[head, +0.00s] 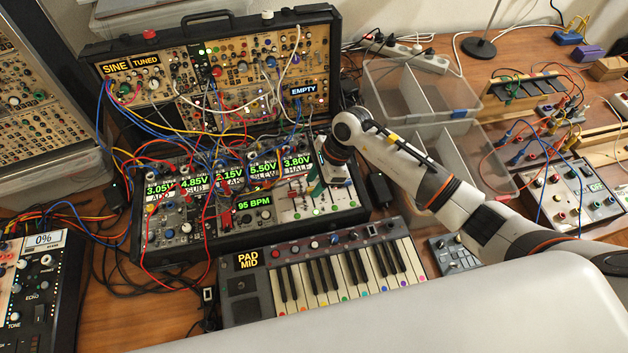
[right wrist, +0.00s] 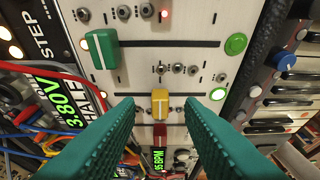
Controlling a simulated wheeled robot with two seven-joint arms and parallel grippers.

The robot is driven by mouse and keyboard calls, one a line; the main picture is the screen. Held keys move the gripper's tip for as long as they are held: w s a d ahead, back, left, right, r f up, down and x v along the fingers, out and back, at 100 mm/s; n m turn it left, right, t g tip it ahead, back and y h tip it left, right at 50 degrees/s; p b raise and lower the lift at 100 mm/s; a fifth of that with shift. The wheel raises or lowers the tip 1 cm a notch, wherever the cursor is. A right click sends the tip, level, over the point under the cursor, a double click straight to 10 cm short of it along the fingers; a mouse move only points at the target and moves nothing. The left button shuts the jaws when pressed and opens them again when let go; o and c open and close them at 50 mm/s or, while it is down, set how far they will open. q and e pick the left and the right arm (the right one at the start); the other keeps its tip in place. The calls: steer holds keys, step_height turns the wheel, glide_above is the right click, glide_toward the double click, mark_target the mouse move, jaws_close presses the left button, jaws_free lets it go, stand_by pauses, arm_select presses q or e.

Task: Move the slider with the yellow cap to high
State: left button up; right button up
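The yellow slider cap (right wrist: 160,103) shows in the right wrist view, about the middle of its slot on the pale slider panel (right wrist: 190,28). My right gripper (right wrist: 160,112) is open, its green ridged fingers on either side of the yellow cap with visible gaps. Whether the fingertips touch the panel I cannot tell. A larger green slider cap (right wrist: 103,48) sits at the left part of its slot, and a red cap (right wrist: 160,135) lies below the yellow one. In the head view my right gripper (head: 317,180) is over the panel and hides part of it. My left gripper is not in view.
Patch cables (head: 222,212) crowd the modules left of the slider panel. A keyboard (head: 335,278) lies in front of the case. Clear plastic bins (head: 437,85) stand to the right, under and behind my right arm.

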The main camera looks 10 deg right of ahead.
mark_target(307, 184)
steer(key=shift+a+f, duration=0.2)
steer(key=shift+f, duration=0.35)
jaws_close()
steer(key=w+b, duration=0.3)
steer(key=shift+f, duration=0.25)
steer(key=shift+w+r+b, duration=0.2)
steer(key=shift+w+b, duration=0.25)
steer(key=shift+b, duration=0.15)
steer(key=shift+r, duration=0.15)
